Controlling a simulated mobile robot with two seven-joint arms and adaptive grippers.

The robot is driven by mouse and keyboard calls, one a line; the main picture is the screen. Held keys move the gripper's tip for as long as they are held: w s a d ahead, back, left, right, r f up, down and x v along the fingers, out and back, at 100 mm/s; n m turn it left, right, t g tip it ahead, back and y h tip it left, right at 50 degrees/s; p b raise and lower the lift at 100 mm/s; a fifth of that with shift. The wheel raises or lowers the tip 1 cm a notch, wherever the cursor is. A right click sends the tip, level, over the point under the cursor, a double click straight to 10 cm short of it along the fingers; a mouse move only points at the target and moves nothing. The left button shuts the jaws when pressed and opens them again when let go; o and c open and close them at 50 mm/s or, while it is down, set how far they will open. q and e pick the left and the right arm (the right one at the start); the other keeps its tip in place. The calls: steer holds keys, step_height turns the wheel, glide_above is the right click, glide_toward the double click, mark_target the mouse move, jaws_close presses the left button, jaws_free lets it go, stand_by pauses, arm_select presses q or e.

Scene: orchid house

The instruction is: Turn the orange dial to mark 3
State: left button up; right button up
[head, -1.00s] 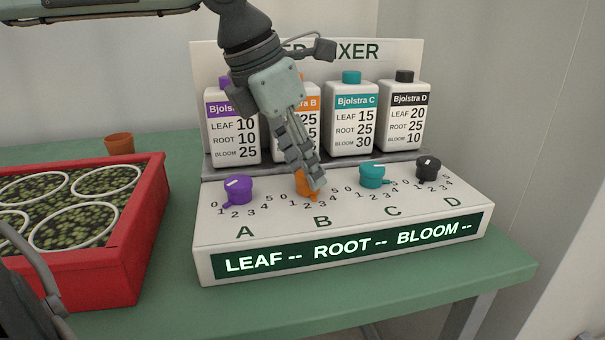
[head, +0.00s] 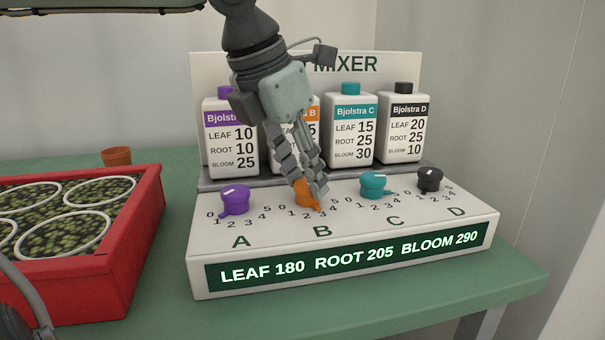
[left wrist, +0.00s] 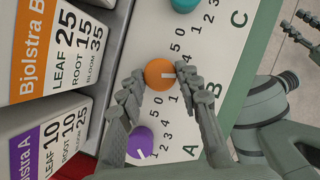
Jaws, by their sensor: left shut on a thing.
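The orange dial (head: 308,194) is the B knob on the white mixer panel (head: 270,230). My left gripper (head: 311,190) reaches down over it with its fingers closed around it. In the left wrist view the dial (left wrist: 160,74) sits between the two fingertips, its white line pointing right. In the head view its pointer tip stands close to the 3, partly hidden by a finger. The green display (head: 345,258) reads LEAF 180, ROOT 205, BLOOM 290. At the right edge of the left wrist view, my right gripper (left wrist: 295,52) shows spread fingers, away from the panel.
The purple dial (head: 235,199) stands left of the orange one; the teal dial (head: 373,185) and black dial (head: 430,180) stand right. Labelled bottles (head: 352,125) line the back. A red tray (head: 140,225) of potted plants and a terracotta pot (head: 117,156) are left on the green table (head: 400,310).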

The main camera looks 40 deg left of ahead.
arm_select(q)
steer(key=o, duration=1.1)
steer(key=shift+o, duration=0.2)
steer(key=d+v, duration=0.1)
steer(key=v, duration=1.1)
steer(key=shift+a, duration=0.45)
